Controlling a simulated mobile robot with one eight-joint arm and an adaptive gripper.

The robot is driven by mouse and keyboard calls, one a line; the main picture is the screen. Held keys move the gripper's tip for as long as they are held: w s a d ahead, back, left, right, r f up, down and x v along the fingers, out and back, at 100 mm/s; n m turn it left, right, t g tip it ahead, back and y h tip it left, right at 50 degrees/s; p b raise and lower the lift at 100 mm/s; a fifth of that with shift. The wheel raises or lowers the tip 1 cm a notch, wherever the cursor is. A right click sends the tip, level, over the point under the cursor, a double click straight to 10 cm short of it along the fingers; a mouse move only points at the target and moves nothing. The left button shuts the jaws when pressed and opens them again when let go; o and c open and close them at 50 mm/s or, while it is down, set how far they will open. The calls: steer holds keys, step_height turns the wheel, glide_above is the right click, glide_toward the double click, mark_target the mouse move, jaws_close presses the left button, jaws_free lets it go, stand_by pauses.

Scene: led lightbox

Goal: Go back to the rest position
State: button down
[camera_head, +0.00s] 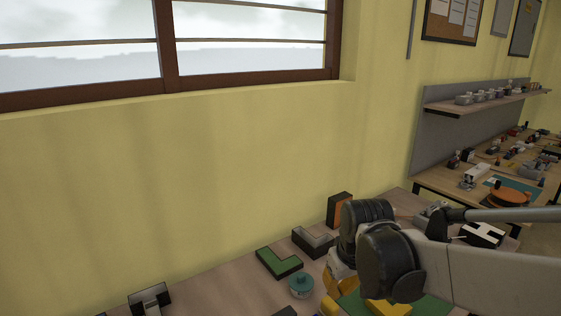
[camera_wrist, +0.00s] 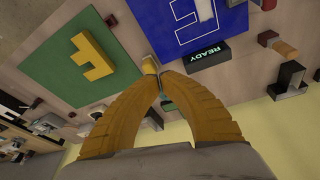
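My gripper (camera_wrist: 157,73) fills the lower middle of the wrist view. Its two yellow curved fingers meet at the tips, and I see no object held between them. In the head view my dark arm joints hang over the right end of the near table, and the fingers are mostly hidden behind them. In the wrist view a yellow E-shaped block (camera_wrist: 88,58) lies on a green mat (camera_wrist: 45,72), apart from my gripper. A blue panel (camera_wrist: 232,38) with a white outline lies beside it, next to a black READY sign (camera_wrist: 208,53).
The yellow wall (camera_head: 180,190) rises behind the table. A cluttered bench (camera_head: 440,180) stands at right.

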steer(key=s+d+f+m+t+b, duration=0.1)
steer(key=s+d+m+t+b, duration=0.1)
steer(key=s, duration=0.5)
steer(key=s+d+f+m+t+b, duration=0.1)
steer(key=s+d+t+b, duration=0.1)
steer(key=s, duration=0.5)
steer(key=shift+s+d+f+m+b, duration=0.15)
steer(key=shift+s+d+m+b, duration=0.25)
steer(key=shift+d+b, duration=0.4)
